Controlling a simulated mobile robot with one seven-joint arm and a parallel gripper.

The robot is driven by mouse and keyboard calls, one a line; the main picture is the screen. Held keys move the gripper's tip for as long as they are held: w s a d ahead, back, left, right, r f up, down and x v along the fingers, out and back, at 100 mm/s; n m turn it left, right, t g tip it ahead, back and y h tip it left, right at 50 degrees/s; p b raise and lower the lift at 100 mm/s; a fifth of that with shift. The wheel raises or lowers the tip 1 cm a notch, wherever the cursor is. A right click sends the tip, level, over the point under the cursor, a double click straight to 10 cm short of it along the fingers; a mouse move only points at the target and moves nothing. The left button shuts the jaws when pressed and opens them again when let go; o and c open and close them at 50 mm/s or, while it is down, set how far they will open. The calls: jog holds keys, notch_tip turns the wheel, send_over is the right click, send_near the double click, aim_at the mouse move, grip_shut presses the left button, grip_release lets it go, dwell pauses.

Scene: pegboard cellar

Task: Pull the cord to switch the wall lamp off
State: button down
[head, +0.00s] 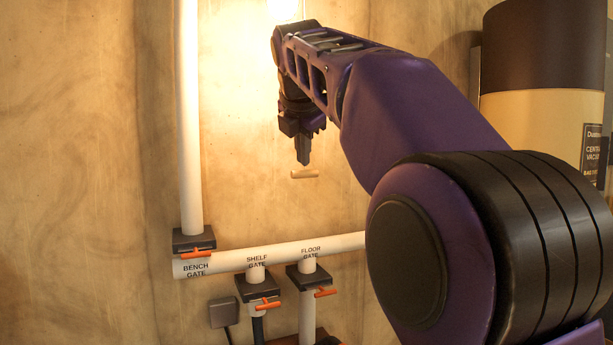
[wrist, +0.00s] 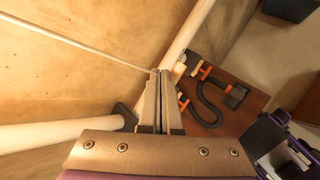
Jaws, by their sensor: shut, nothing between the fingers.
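The wall lamp (head: 284,9) is at the top edge of the head view. It glows brightly and lights the wall around it. A small pale wooden pull handle (head: 304,174) hangs level right below my gripper (head: 303,160), in front of the wall. My gripper points down and is shut with nothing held. In the wrist view the thin pale cord (wrist: 80,42) runs from the upper left to the tips of my gripper (wrist: 160,76). I cannot tell whether the tips touch the cord or handle.
A white vertical pipe (head: 188,120) and a horizontal pipe (head: 220,261) with orange-handled gates lie left and below. A cream and brown vacuum canister (head: 540,120) stands at right. A brown surface with a black hose (wrist: 207,105) lies below. The left wall is bare.

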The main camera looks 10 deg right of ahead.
jog(key=shift+f+b, duration=0.65)
jog(key=shift+f, duration=0.3)
dwell(0.6)
jog(key=shift+r+p, duration=1.45)
jog(key=shift+p, duration=0.15)
notch_tip(320, 180, up, 6)
jog(key=shift+p, duration=0.65)
